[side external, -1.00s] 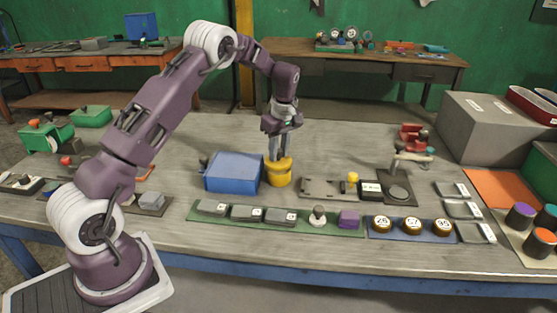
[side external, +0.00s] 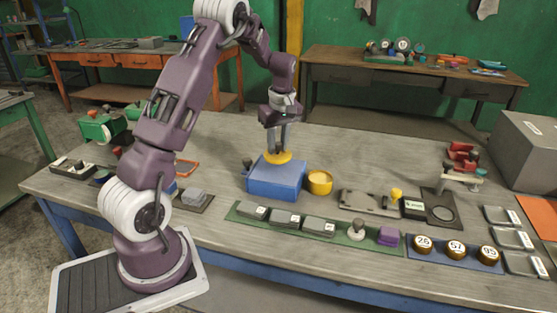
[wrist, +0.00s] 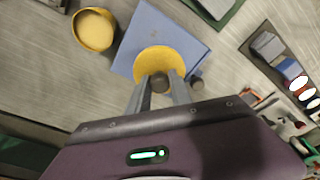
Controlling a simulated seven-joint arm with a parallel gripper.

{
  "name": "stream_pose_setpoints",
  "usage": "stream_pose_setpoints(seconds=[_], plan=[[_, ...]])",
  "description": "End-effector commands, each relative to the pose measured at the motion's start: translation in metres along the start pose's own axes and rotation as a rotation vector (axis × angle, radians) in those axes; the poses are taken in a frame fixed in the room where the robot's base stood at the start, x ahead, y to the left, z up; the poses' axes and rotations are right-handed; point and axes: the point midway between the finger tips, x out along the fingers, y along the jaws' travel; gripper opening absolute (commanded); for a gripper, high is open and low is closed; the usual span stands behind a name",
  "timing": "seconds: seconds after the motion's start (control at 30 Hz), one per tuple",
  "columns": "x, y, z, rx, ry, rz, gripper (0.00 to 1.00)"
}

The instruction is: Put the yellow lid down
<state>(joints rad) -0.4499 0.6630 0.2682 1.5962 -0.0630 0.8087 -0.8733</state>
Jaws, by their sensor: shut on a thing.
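The yellow lid (side external: 278,157) is a round disc with a dark knob, which shows in the wrist view (wrist: 158,62). My gripper (side external: 278,146) is shut on the lid's knob, with both fingers pointing down. The lid is at the top of the blue box (side external: 274,182), over its back part; I cannot tell whether it touches the box. The yellow pot (side external: 319,184) stands open on the table just right of the blue box. Its round opening also shows in the wrist view (wrist: 95,29), apart from the lid.
A green strip (side external: 270,220) with grey blocks, a knob and a purple block lies in front of the box. A grey plate (side external: 370,203) with a yellow knob lies to the right. Bare table (side external: 350,150) lies behind the pot.

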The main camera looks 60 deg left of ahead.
Motion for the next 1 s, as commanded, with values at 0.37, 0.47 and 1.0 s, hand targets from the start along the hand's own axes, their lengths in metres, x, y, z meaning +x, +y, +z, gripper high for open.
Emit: stream_pose_setpoints(seconds=[0.37,0.47,1.0], plan=[[0.042,0.001,0.006,0.0,0.001,0.002,0.0],[0.042,0.001,0.006,0.0,0.001,0.002,0.0],[0.043,0.001,0.007,0.0,0.001,0.001,0.47]])
